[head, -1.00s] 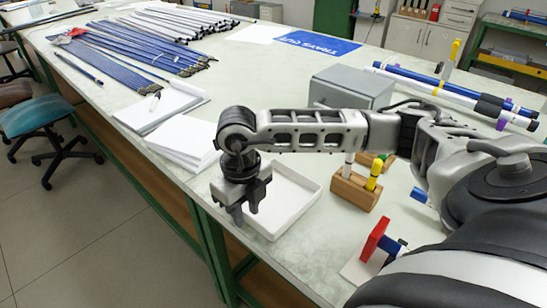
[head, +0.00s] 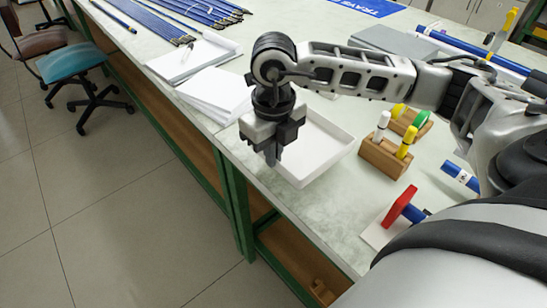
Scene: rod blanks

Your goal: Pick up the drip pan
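The drip pan (head: 325,158) is a shallow white rectangular tray near the table's front edge, in the middle of the head view. My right gripper (head: 272,160) points down at the pan's left wall. Its two dark fingers are close together and look shut on that wall; the fingertips and the wall partly hide each other. The pan looks level, and I cannot tell any gap under it. My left gripper is not in view.
White papers (head: 215,90) lie left of the pan. A wooden block with markers (head: 385,157) stands to its right, with a red and blue object (head: 400,205) nearer me. A grey box (head: 390,40) is behind my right arm. Chairs (head: 75,65) stand on the floor at left.

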